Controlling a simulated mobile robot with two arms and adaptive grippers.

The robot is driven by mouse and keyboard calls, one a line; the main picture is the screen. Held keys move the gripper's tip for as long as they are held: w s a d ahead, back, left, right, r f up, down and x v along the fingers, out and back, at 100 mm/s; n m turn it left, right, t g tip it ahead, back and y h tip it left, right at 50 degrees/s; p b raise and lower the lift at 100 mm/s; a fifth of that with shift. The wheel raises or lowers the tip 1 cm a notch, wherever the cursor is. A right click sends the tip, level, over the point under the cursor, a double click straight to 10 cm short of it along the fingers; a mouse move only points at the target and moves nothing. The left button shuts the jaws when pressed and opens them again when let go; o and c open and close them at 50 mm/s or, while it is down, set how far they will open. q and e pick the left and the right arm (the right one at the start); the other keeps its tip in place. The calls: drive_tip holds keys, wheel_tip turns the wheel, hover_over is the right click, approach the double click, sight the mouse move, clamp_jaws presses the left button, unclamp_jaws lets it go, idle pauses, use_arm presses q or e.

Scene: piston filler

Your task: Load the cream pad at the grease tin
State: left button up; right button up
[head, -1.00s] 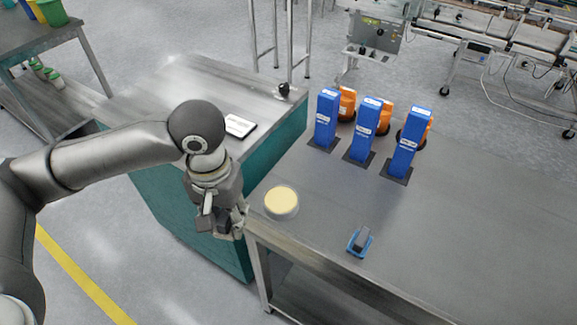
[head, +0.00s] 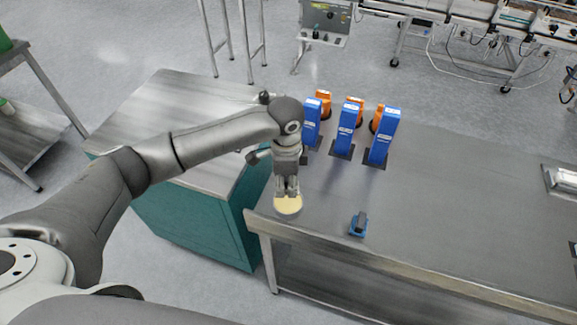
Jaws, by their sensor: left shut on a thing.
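The grease tin (head: 289,208) is round with a pale yellow top and stands near the left front corner of the grey metal table. My left gripper (head: 287,194) points down right over the tin and hides the back part of its top. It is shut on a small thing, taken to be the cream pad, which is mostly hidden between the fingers. I cannot tell whether it touches the grease. My right gripper is not in view.
Several blue upright units (head: 383,138) with orange parts behind them stand at the back of the table. A small blue item with a dark top (head: 358,225) lies right of the tin. A teal cabinet (head: 195,215) adjoins on the left. The table's right middle is clear.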

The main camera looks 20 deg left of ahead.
sight(288, 201)
use_arm(q)
drive_tip(key=shift+w+m+p, duration=0.3)
drive_tip(key=shift+m+p, duration=0.5)
drive_tip(key=shift+m, duration=0.4)
drive_tip(key=shift+w+f+m, duration=0.1)
drive_tip(key=shift+f+m, duration=0.15)
drive_tip(key=shift+m, duration=0.15)
drive_tip(key=shift+w+f+m, duration=0.1)
drive_tip(key=shift+f+m, duration=0.15)
drive_tip(key=shift+m, duration=0.05)
drive_tip(key=shift+f, duration=0.25)
drive_tip(key=shift+f+b, duration=0.55)
drive_tip(key=shift+b, duration=0.1)
wheel_tip(288, 201, down, 3)
drive_tip(key=b, duration=0.4)
drive_tip(key=shift+f, duration=0.15)
drive_tip(key=shift+f+b, duration=0.55)
drive_tip(key=shift+b, duration=0.1)
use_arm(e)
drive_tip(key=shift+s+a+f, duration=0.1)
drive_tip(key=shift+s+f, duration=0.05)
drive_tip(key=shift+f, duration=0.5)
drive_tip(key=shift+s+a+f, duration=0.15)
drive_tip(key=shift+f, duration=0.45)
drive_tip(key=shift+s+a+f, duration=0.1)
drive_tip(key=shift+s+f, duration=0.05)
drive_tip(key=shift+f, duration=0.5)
